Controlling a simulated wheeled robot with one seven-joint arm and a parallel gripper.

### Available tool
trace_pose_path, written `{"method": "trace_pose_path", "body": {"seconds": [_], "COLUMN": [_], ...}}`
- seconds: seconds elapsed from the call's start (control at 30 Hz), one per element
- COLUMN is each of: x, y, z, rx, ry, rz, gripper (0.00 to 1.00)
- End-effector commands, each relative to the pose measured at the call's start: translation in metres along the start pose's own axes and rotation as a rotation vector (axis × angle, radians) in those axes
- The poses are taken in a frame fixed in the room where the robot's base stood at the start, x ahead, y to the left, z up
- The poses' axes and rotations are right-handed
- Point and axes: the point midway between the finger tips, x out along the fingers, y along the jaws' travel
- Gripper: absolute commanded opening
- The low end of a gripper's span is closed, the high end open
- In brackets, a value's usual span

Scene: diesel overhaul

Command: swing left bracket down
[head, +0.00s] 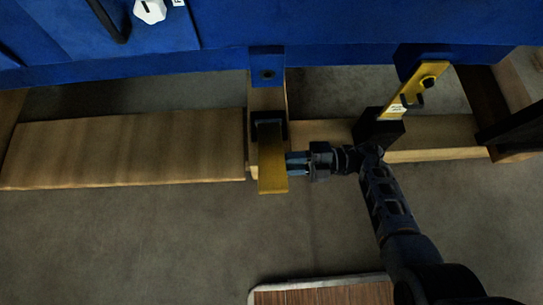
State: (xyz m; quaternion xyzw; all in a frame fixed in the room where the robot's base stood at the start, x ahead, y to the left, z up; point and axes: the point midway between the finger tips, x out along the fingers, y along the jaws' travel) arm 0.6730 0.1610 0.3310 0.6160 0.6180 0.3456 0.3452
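The left bracket is a yellow bar (271,160) in the middle of the head view. Its upper end sits in a dark mount on a wooden post, below a blue tab (267,72) with a hole. Its lower end sticks out past the timber edge, clear of the blue tab. My gripper (291,164) reaches in from the right and points left. Its fingertips meet the bracket's right edge in the picture; I cannot tell if they touch or grip it. A second yellow bracket (414,91) at the right slants up to the blue body, with a dark hook on it.
A blue body (330,25) spans the top. A wooden beam (120,151) lies to the left and continues right (440,135) behind my arm. A brown panel with a pale rim (325,293) is at the bottom. Grey floor (130,245) is clear at lower left.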

Motion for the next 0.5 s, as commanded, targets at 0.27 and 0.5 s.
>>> {"method": "trace_pose_path", "body": {"seconds": [0.27,0.5], "x": [-0.021,-0.021], "y": [0.002,0.001], "z": [0.001,0.001], "rx": [-0.002,-0.002], "ry": [-0.002,-0.001], "rz": [0.002,0.002], "gripper": [0.23,0.23]}}
